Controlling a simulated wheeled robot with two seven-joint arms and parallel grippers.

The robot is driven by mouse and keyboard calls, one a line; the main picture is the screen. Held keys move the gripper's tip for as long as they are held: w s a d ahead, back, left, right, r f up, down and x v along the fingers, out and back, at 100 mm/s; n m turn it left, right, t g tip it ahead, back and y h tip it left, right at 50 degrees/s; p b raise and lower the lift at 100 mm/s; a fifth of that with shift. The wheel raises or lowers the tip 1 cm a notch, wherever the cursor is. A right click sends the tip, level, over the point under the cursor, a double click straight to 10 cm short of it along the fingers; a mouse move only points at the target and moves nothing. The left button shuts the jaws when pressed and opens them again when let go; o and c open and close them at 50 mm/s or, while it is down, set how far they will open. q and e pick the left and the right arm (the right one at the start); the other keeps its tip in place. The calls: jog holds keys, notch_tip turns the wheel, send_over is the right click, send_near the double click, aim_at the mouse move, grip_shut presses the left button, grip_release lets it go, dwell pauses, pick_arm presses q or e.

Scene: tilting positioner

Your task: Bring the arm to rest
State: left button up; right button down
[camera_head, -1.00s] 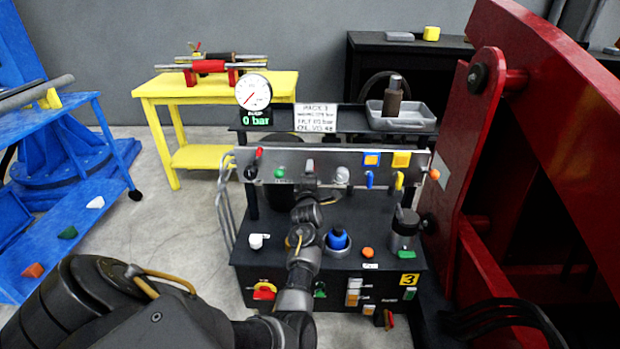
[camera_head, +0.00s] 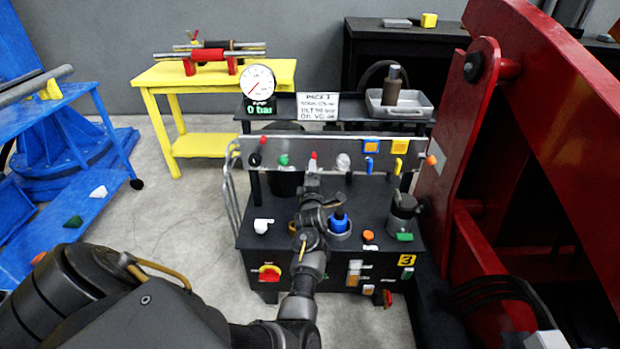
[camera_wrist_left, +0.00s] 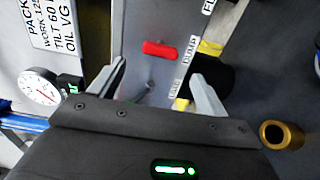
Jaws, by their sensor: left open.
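My left arm reaches in from the lower left in the camera_head view. Its gripper (camera_head: 322,190) is over the black hydraulic pack (camera_head: 285,215), just in front of and below the lever panel (camera_head: 325,152). A red-tipped lever (camera_head: 313,158) stands on the panel above the gripper. In the left wrist view the fingers (camera_wrist_left: 155,85) are spread with nothing between the tips, and a red handle (camera_wrist_left: 160,50) shows beyond them, apart from both. The gauge (camera_head: 258,83) reads 0 bar. My right gripper is not in view.
Near the gripper are a blue cap (camera_head: 339,222), a white fitting (camera_head: 261,226) and a grey canister (camera_head: 404,210). A large red frame (camera_head: 480,150) stands close on the right. A blue bench (camera_head: 45,130) is at left, a yellow table (camera_head: 205,75) behind.

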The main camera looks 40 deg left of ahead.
pick_arm(q)
jog(key=shift+a, duration=0.15)
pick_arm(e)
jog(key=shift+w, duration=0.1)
